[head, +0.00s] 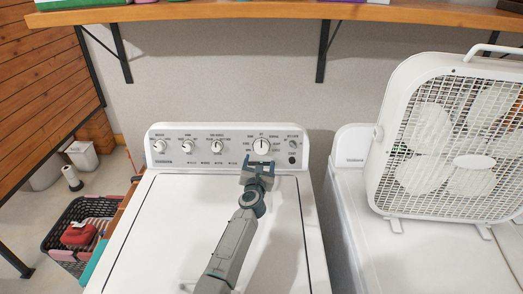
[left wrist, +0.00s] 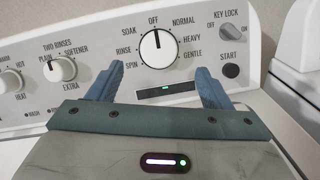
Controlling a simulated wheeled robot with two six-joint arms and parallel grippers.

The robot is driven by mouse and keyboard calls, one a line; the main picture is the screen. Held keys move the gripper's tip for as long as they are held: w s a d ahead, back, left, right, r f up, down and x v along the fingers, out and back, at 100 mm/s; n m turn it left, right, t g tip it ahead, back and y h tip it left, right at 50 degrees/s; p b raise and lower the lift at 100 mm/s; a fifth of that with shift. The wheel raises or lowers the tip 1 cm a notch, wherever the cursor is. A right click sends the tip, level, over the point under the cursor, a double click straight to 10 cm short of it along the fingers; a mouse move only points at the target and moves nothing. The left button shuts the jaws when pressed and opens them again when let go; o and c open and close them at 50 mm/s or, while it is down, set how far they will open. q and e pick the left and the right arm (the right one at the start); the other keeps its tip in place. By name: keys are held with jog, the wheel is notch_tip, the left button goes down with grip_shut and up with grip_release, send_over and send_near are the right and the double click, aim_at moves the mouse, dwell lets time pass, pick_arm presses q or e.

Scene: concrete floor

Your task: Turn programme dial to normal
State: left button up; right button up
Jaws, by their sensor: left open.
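The programme dial (head: 262,146) is the large white knob at the right part of the washer's control panel. In the left wrist view the dial (left wrist: 157,49) has its black mark pointing up at OFF; the word NORMAL is to the upper right of it. My left gripper (head: 258,165) is just below the dial in the head view. In the left wrist view its two blue fingers (left wrist: 156,86) are spread, below and either side of the dial, with nothing between them. The fingers appear apart from the dial. My right gripper is not in view.
Smaller knobs (head: 217,147) stand left of the dial, and a key lock knob (left wrist: 231,43) and START button (left wrist: 229,72) stand right of it. A box fan (head: 399,200) is on the neighbouring machine. A wooden shelf (head: 200,12) runs above. A basket (head: 55,238) is at lower left.

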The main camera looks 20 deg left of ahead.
aim_at(261, 149)
pick_arm(q)
jog(key=w+b, duration=0.1)
jog(key=w, duration=0.1)
jog(key=w+a+b, duration=0.1)
jog(key=w+b, duration=0.1)
jog(key=w, duration=0.1)
jog(key=w+b, duration=0.1)
jog(key=w, duration=0.1)
jog(key=shift+w+a+f+b, duration=0.15)
jog(key=shift+a+f+b, duration=0.1)
jog(key=shift+f+b, duration=0.05)
jog(key=shift+w+a, duration=0.1)
jog(key=shift+w, duration=0.3)
jog(key=shift+w+a+r+b, duration=0.1)
jog(key=shift+w+r+b, duration=0.2)
jog(key=shift+b, duration=0.1)
